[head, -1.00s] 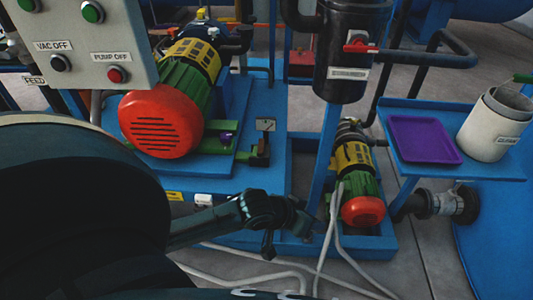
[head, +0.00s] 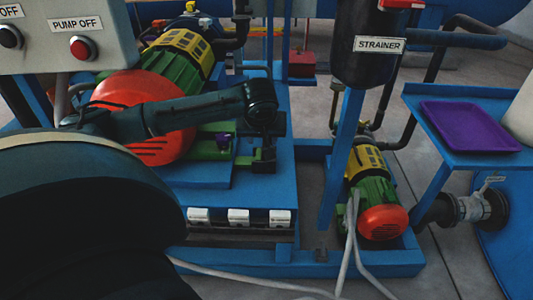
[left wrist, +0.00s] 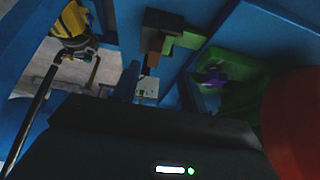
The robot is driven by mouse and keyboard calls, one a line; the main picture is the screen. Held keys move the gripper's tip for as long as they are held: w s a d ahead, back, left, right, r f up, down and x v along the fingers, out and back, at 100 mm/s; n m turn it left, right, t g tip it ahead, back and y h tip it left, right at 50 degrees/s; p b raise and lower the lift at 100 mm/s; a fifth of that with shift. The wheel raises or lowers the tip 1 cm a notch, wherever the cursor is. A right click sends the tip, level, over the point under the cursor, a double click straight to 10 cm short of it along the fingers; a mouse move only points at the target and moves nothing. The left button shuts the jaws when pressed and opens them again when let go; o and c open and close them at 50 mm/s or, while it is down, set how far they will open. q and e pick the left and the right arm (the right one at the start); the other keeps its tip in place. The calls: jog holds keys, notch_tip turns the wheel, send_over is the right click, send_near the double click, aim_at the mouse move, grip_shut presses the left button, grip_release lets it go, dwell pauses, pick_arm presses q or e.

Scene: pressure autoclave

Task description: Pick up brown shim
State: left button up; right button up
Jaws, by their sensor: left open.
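In the left wrist view a brown piece (left wrist: 154,46), which looks like the brown shim, sits against a dark block (left wrist: 164,22) and beside a green block (left wrist: 187,40). In the head view the dark block and green bracket (head: 262,160) show on the blue base at the red motor's right, but I cannot make out the shim there. My left gripper (head: 262,132) is open and hangs just above this spot, its fingers dark and hard to separate from the block. In the wrist view the brown piece lies ahead of the gripper, apparently not held. My right gripper is out of view.
The large red-ended motor (head: 130,90) stands close behind my left arm. A purple piece (head: 224,142) sits on the green plate. A smaller motor (head: 375,195), a strainer post (head: 342,160) and white hoses (head: 350,245) stand to the right. A purple tray (head: 468,127) lies on a blue shelf (head: 425,110).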

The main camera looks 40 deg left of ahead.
pick_arm(q)
jog(key=b+x, duration=0.1)
jog(key=x, duration=0.2)
jog(key=b+x, duration=0.1)
jog(key=x, duration=0.3)
jog(key=shift+w+d, duration=0.15)
jog(key=shift+w, duration=0.25)
jog(key=shift+w+f, duration=0.2)
jog(key=shift+f, duration=0.15)
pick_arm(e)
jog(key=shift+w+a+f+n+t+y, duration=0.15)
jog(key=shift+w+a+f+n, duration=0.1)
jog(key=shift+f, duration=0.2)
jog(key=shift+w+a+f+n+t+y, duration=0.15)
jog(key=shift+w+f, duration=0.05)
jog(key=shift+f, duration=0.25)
pick_arm(q)
grip_shut()
